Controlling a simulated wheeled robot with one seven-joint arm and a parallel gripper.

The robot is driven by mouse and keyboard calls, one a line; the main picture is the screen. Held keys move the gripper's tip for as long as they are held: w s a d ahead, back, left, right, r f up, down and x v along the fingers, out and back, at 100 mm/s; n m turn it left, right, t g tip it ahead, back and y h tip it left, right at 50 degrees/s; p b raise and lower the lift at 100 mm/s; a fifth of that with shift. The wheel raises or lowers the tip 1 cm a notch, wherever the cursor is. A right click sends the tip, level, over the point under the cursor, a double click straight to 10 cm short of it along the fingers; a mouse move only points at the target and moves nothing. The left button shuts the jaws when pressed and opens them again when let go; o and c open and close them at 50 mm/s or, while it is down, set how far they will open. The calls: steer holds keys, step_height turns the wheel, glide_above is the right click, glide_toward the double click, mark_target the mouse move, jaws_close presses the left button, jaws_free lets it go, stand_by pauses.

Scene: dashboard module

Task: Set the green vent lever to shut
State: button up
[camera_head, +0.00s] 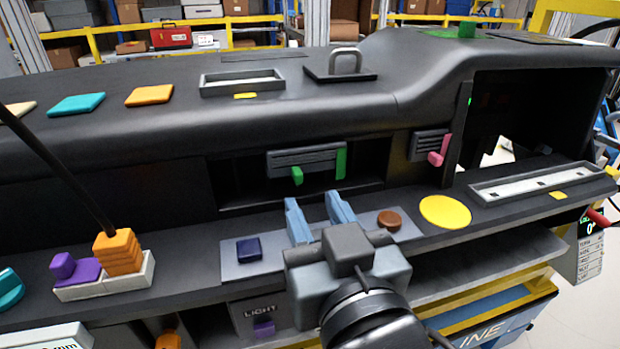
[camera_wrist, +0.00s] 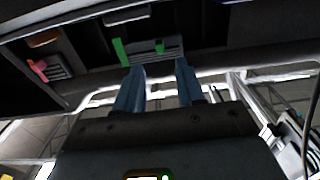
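The grey slatted vent (camera_head: 308,159) sits in a dark recess in the dashboard's front. The small green lever (camera_head: 297,176) stands out low near the vent's left end, and a taller green strip (camera_head: 341,164) is at its right end. My gripper (camera_head: 317,205) is below and in front of the vent, its two blue fingers spread and empty, apart from the lever. In the wrist view, the lever (camera_wrist: 160,46) shows just beyond the gap between the fingertips (camera_wrist: 160,68), and the green strip (camera_wrist: 120,51) is to its left.
A second vent with a pink lever (camera_head: 437,158) is to the right. Below the recess, a grey panel carries a blue square button (camera_head: 249,249) and a brown round knob (camera_head: 389,220). A yellow disc (camera_head: 445,212) lies right of it. Orange blocks (camera_head: 118,251) stand at left.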

mark_target(299, 177)
steer(key=x, duration=0.6)
steer(key=shift+p, duration=0.4)
jaws_close()
